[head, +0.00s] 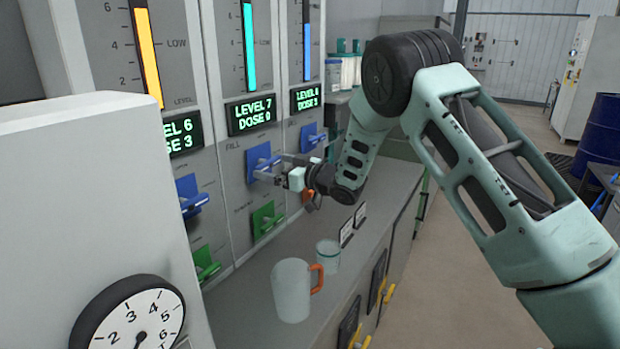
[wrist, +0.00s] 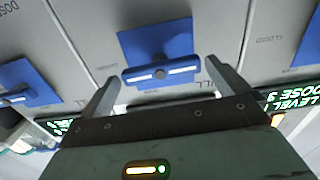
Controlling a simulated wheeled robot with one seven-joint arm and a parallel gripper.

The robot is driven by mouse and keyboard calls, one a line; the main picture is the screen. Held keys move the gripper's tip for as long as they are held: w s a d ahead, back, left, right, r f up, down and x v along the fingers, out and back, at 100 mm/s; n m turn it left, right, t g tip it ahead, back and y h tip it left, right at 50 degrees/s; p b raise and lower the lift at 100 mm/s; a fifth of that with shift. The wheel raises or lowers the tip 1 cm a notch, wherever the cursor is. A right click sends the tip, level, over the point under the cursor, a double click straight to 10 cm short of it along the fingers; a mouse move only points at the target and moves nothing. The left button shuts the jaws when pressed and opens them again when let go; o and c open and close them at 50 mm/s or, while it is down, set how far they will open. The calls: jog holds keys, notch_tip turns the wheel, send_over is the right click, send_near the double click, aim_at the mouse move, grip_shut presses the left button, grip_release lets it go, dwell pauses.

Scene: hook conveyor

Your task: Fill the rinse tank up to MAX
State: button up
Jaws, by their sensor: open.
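Three tank columns stand side by side, with an orange gauge (head: 149,55), a cyan gauge (head: 248,48) and a blue gauge (head: 306,50). No tank name or MAX mark is readable. The middle display (head: 251,114) reads LEVEL 7, DOSE 0. Below it is a blue fill lever (head: 262,160), with a green lever (head: 267,217) lower down. My gripper (head: 272,176) is open at the middle blue lever. In the wrist view, its fingers (wrist: 162,78) stand apart on either side of the blue crossbar (wrist: 160,74); contact is unclear.
Blue levers (head: 190,195) (head: 313,136) flank the middle one. A translucent mug (head: 291,290) with an orange handle and a small cup (head: 328,256) stand on the grey counter (head: 240,296). A white housing with a dial (head: 135,322) blocks the near left. Open floor lies right.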

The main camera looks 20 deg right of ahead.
jog(key=b+v, duration=0.3)
jog(key=v, duration=1.1)
jog(key=shift+s, duration=0.2)
